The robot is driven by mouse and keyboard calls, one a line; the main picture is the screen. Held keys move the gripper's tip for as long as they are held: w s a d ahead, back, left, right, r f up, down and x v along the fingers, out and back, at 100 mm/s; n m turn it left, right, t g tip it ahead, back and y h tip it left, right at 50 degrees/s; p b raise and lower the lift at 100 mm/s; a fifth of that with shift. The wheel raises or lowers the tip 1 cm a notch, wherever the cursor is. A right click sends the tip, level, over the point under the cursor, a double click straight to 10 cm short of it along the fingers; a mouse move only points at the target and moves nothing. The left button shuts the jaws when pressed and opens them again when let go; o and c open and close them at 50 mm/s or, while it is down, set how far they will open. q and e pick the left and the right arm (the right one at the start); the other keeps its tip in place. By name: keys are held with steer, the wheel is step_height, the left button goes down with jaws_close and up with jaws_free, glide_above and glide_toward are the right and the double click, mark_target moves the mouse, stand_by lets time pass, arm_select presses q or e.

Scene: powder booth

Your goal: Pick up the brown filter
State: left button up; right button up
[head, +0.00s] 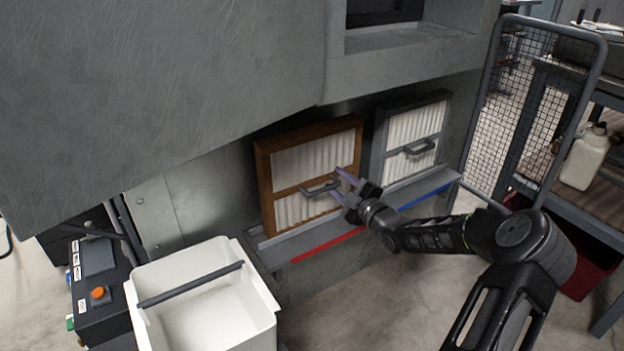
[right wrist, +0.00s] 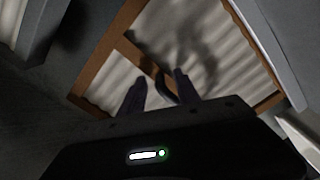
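The brown filter (head: 265,178) has a brown frame, white pleats and a dark handle (head: 318,188) on a crossbar. It stands upright on the ledge of the grey booth, left of a grey-framed filter. My right gripper (head: 342,182) is at the right part of the handle, with its fingers apart. In the right wrist view the brown filter (right wrist: 113,45) fills the upper middle, and the handle (right wrist: 165,88) shows between the two open fingertips. I cannot tell whether the fingers touch the handle. My left gripper is not in view.
The grey-framed filter (head: 411,135) stands to the right on the same ledge. The ledge has a red strip (head: 326,244) and a blue strip (head: 425,197). A white bin (head: 205,300) with a dark bar stands at lower left. A mesh panel (head: 520,110) rises at right.

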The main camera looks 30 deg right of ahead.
steer(key=shift+c, duration=0.2)
steer(key=c, duration=0.8)
steer(key=shift+r, duration=0.1)
stand_by(0.9)
